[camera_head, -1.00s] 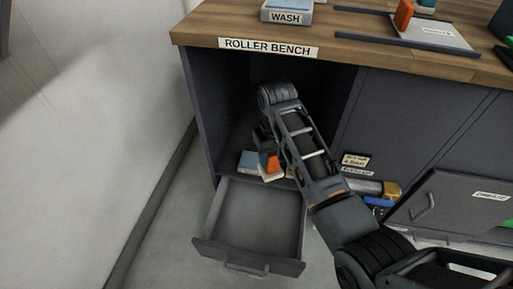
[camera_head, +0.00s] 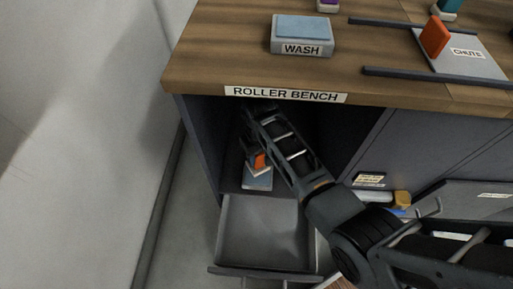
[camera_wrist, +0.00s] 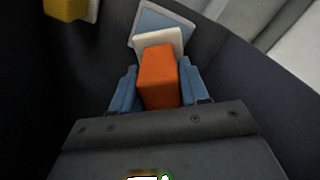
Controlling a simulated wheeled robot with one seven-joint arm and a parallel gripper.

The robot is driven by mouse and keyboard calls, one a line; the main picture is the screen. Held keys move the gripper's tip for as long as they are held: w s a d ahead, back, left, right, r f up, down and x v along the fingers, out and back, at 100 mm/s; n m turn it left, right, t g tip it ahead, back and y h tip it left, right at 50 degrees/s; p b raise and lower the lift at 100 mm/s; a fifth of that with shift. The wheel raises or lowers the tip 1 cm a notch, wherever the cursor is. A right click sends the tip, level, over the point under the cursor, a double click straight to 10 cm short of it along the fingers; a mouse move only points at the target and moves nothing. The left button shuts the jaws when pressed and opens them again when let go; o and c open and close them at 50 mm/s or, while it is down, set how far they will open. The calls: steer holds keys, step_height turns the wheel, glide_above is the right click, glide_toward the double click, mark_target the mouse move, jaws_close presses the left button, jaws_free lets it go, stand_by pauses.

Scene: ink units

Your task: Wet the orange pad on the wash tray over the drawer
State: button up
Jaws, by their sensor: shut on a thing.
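The orange pad is an orange block (camera_wrist: 158,75) with a pale base (camera_wrist: 172,42). My gripper (camera_wrist: 157,88) is shut on the orange block, with a blue finger on each side. The pad also shows in the head view (camera_head: 260,160), partly hidden by my gripper and arm. The wash tray (camera_head: 258,182), with a blue top and pale rim, lies in the opening just behind the open drawer (camera_head: 262,232). In the wrist view the tray (camera_wrist: 149,20) lies beyond the pad, and the pale base overlaps its near edge. I cannot tell whether they touch.
A yellow block on a pale base (camera_wrist: 66,8) shows at the wrist view's upper left. A second tray labelled WASH (camera_head: 303,30) stands on the bench top (camera_head: 205,70). Cabinet walls and the bench top close in around my arm. The drawer looks empty.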

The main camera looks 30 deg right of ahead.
mark_target(258, 166)
steer(key=shift+f+b, duration=3)
steer(key=shift+b, duration=0.05)
steer(key=shift+s+f, duration=0.1)
steer(key=shift+f, duration=0.5)
stand_by(0.4)
step_height(258, 166, up, 7)
steer(key=p, duration=0.7)
steer(key=shift+r, duration=0.15)
stand_by(0.4)
